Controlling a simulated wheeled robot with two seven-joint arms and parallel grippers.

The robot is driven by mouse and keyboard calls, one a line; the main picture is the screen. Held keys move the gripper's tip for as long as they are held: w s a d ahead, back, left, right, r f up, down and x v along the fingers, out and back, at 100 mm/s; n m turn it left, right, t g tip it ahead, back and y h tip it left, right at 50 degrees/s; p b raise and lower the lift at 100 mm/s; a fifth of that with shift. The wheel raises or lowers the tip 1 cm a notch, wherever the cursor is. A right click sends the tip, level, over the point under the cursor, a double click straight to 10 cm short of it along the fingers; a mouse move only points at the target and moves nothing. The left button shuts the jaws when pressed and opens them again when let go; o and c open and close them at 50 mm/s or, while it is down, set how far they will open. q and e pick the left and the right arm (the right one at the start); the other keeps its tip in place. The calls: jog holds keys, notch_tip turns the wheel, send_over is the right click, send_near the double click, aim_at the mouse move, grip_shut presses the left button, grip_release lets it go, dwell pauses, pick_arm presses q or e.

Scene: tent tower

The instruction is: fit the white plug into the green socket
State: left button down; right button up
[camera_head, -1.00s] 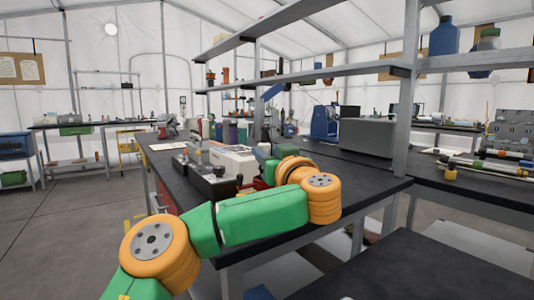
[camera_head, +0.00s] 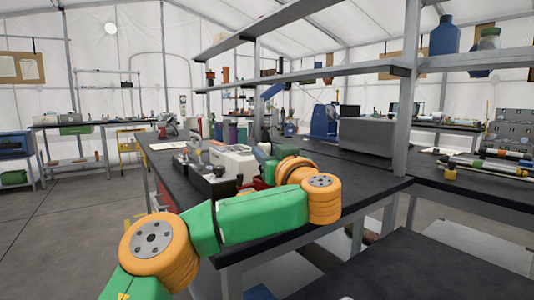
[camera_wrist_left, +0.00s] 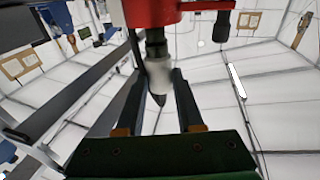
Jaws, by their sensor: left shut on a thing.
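In the left wrist view, my left gripper (camera_wrist_left: 161,76) is shut on a white piece (camera_wrist_left: 160,68), which looks like the white plug. It has a dark tapered tip toward the palm and a black stem at its other end, close to a red body (camera_wrist_left: 150,12). I cannot tell whether the stem and the red body are joined. In the head view, my green and orange left arm reaches over the black bench, and its wrist hides the fingers and the plug. I cannot make out the green socket for certain in either view. My right gripper is not in view.
The black bench (camera_head: 340,178) carries a dark box with knobs (camera_head: 207,180), a white device (camera_head: 232,160) and a large grey case (camera_head: 368,136). A grey shelf post (camera_head: 404,120) and shelves (camera_head: 330,77) stand over it. The bench top right of my wrist is clear.

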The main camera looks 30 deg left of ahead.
pick_arm(q)
jog(key=shift+f, duration=0.15)
jog(key=shift+f+b, duration=0.35)
jog(key=shift+b, duration=0.1)
jog(key=shift+f+b, duration=0.35)
jog(key=shift+f, duration=0.05)
jog(key=shift+f+b, duration=0.4)
jog(key=shift+f, duration=0.1)
jog(key=shift+c, duration=2.3)
grip_release()
